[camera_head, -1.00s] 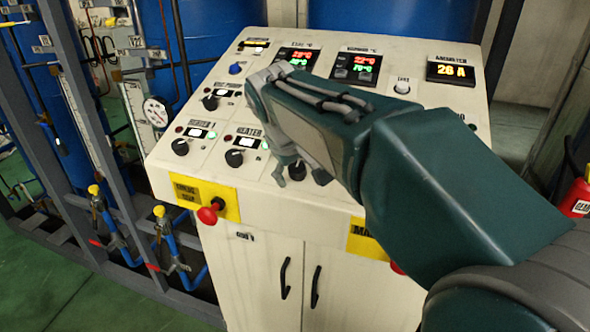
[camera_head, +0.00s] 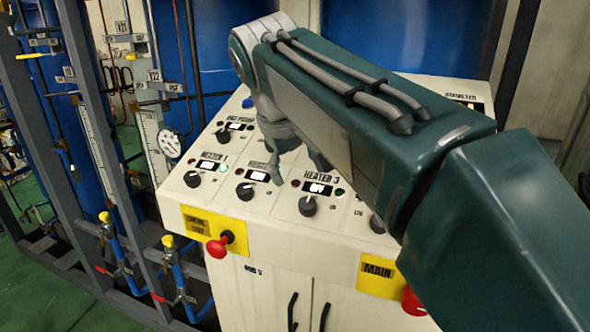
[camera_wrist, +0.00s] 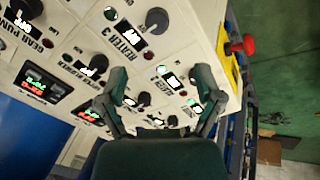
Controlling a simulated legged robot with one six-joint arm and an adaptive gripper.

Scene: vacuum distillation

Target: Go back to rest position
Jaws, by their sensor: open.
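My gripper (camera_head: 297,172) is over the sloped control panel in the head view, with its fingers pointing down above the heater switches. In the wrist view my gripper (camera_wrist: 160,103) has its two fingers spread apart with nothing between them. The cream control panel (camera_head: 262,208) stands below it, and the gripper appears clear of the surface. The Heater 3 knob (camera_head: 308,206) shows beside the fingers; it also shows in the wrist view (camera_wrist: 157,20). My arm hides most of the panel's displays in the head view.
A red emergency stop button (camera_head: 217,247) juts from the panel's front, and another red button (camera_head: 413,300) is at the main switch. Blue tanks (camera_head: 360,38) stand behind. A grey frame with pipes and valves (camera_head: 110,240) is at the left. Green floor (camera_head: 60,310) shows at lower left.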

